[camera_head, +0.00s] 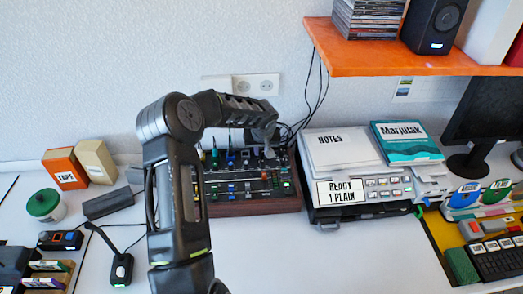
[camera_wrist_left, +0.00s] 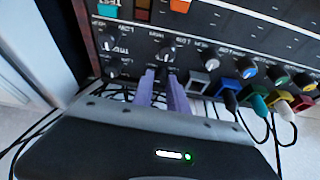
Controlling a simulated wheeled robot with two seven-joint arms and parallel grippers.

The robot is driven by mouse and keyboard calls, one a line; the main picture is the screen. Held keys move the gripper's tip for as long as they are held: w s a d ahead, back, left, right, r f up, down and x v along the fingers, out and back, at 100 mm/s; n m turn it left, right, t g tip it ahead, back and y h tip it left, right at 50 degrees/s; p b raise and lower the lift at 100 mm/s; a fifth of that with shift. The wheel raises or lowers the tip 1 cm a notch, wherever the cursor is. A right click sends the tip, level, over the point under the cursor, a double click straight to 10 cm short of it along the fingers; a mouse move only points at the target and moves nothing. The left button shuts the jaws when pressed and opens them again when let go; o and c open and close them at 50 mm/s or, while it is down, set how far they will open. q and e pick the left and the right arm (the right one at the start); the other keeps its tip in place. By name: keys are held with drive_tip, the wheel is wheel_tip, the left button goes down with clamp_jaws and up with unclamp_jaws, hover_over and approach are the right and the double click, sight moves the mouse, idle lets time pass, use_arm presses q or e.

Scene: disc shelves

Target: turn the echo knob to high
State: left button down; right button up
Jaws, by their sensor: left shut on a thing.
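The mixer (camera_head: 250,203) with a dark panel and wooden edge stands on the desk against the wall. Its panel (camera_wrist_left: 215,45) fills the upper part of the left wrist view, with small black knobs, one of them a knob (camera_wrist_left: 108,42) at the upper left. My left gripper (camera_wrist_left: 163,78) is shut, its two purple-grey fingers around a black knob (camera_wrist_left: 166,54) in the panel's middle. The lettering beside it is rotated and too small to read surely, so I cannot confirm its setting. In the head view my left gripper (camera_head: 264,133) reaches over the mixer's back from above.
Coloured plugs with cables (camera_wrist_left: 261,103) sit right of the fingers. A printer (camera_head: 361,193) with a notes pad stands right of the mixer. An orange shelf (camera_head: 400,58) overhangs at the upper right.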

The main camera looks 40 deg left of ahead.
use_arm(q)
drive_tip(key=shift+m, duration=0.8)
drive_tip(key=c, duration=1.3)
unclamp_jaws()
drive_tip(key=shift+h, duration=0.3)
drive_tip(key=shift+b+v, duration=0.8)
drive_tip(key=shift+v, duration=3.1)
drive_tip(key=shift+s, duration=0.1)
drive_tip(key=shift+f, duration=0.1)
